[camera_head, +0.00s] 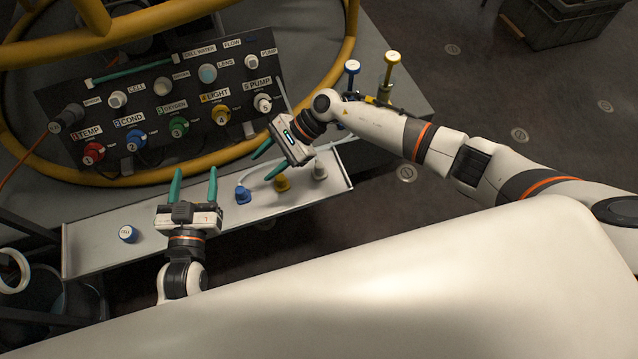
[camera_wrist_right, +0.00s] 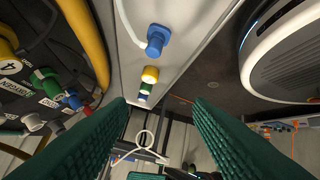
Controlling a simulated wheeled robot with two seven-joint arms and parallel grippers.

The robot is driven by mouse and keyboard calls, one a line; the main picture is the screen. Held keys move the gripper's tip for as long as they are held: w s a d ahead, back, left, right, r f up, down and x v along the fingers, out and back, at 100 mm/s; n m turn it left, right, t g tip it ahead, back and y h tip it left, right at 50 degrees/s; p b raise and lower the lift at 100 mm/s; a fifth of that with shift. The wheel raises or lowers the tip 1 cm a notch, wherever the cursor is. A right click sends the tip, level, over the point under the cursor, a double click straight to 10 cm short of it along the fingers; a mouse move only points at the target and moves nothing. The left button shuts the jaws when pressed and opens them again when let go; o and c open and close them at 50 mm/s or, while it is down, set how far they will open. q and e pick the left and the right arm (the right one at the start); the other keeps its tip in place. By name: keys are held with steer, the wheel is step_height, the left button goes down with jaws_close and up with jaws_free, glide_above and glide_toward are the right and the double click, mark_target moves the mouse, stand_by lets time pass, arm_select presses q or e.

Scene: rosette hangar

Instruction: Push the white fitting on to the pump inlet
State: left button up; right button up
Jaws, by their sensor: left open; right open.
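The white pump inlet (camera_head: 262,103), marked 5 PUMP, is at the lower right of the black panel (camera_head: 72,118). My right gripper (camera_head: 268,162) is open and empty, between the inlet and the shelf, its fingers pointing left and down. Its green fingers also spread apart in the right wrist view (camera_wrist_right: 158,103). My left gripper (camera_head: 194,173) is open and empty over the shelf, fingers towards the panel.
A yellow rail (camera_head: 200,163) loops around the panel. Blue-topped and yellow-topped posts (camera_head: 391,70) stand behind my right arm.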

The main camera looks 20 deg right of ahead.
steer(key=d+f+n+h+b, duration=0.1)
steer(key=d+n+h+b, duration=0.1)
steer(key=d+n+h, duration=0.1)
steer(key=w+d+f+n+h+b, duration=0.1)
steer(key=d+n+h+b, duration=0.1)
steer(key=d+n, duration=0.3)
steer(key=w+d+f+n+t+h+b, duration=0.1)
steer(key=d+f+n+h+b, duration=0.1)
steer(key=d+n+h, duration=0.2)
steer(key=shift+w+d+n+h, duration=0.1)
steer(key=shift+d+n+h, duration=0.25)
steer(key=shift+n+h, duration=0.35)
steer(key=shift+w+d+r, duration=0.1)
steer(key=shift+d+r, duration=0.05)
steer(key=shift+d, duration=0.1)
arm_select(q)
steer(key=s+r+t+h, duration=0.1)
steer(key=s+r+t, duration=0.2)
steer(key=r, duration=0.5)
steer(key=s+r+t+h, duration=0.1)
steer(key=s+r+t, duration=0.1)
steer(key=r, duration=0.6)
steer(key=shift+s+a+t, duration=0.4)
steer(key=shift+a+t, duration=0.05)
steer(key=shift+t, duration=0.15)
steer(key=shift+r, duration=0.1)
